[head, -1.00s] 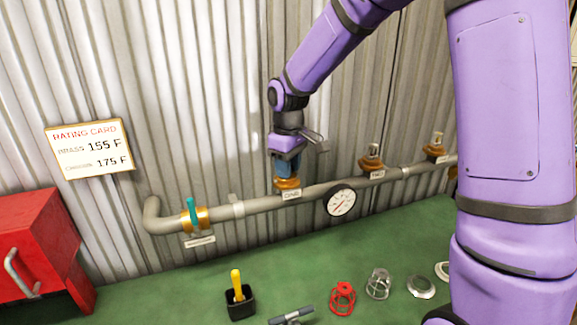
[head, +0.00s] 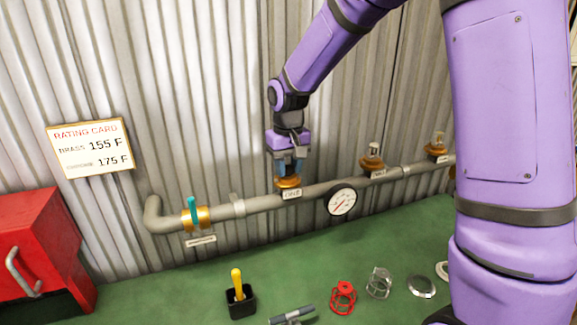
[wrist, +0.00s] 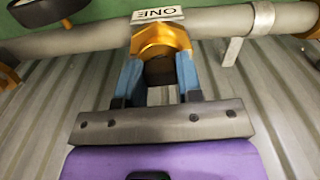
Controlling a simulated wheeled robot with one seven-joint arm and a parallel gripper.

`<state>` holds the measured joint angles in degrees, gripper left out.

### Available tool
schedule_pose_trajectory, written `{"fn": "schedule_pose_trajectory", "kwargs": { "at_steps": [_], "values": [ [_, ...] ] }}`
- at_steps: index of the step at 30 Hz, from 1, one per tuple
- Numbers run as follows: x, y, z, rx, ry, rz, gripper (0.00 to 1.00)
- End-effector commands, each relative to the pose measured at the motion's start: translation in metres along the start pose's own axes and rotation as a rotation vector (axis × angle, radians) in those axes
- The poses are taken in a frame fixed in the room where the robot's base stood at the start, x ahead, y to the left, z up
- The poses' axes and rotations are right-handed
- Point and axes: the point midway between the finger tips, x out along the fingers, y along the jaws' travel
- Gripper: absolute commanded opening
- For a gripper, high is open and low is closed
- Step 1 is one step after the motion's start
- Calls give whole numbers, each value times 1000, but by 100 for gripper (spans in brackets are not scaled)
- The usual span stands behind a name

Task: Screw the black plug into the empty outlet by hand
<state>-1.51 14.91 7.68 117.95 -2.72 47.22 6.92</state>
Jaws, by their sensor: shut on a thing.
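My gripper (head: 288,167) points down at the brass outlet (head: 288,182) labelled ONE on the grey pipe (head: 262,204). In the wrist view, my gripper's blue fingers (wrist: 160,80) stand on either side of a dark plug (wrist: 159,70) and are shut on it. The plug sits at the mouth of the brass outlet (wrist: 160,38), in line with it. How deep its thread is in the outlet is hidden. In the head view the fingers hide the plug.
Two more brass outlets with fittings, one at the middle (head: 373,160) and one farther right (head: 437,148), stand on the pipe. A gauge (head: 341,200) and a teal-handled valve (head: 194,213) are close by. Red and grey cages (head: 343,297) lie on the green bench (head: 200,290).

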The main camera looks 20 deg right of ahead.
Motion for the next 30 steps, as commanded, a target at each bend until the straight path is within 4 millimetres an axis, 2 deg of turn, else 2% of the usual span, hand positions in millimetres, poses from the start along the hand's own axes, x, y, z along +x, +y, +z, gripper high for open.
{"fn": "schedule_pose_trajectory", "kwargs": {
  "at_steps": [5,6,8,9,18,30],
  "values": [
    [1,0,1,-1,-4,0,0],
    [1,0,1,-2,-4,0,40],
    [1,0,1,-2,-3,0,54],
    [1,0,1,-2,-3,0,57],
    [0,0,0,-28,-1,0,57],
    [0,3,0,-452,-1,0,57]
  ]
}}
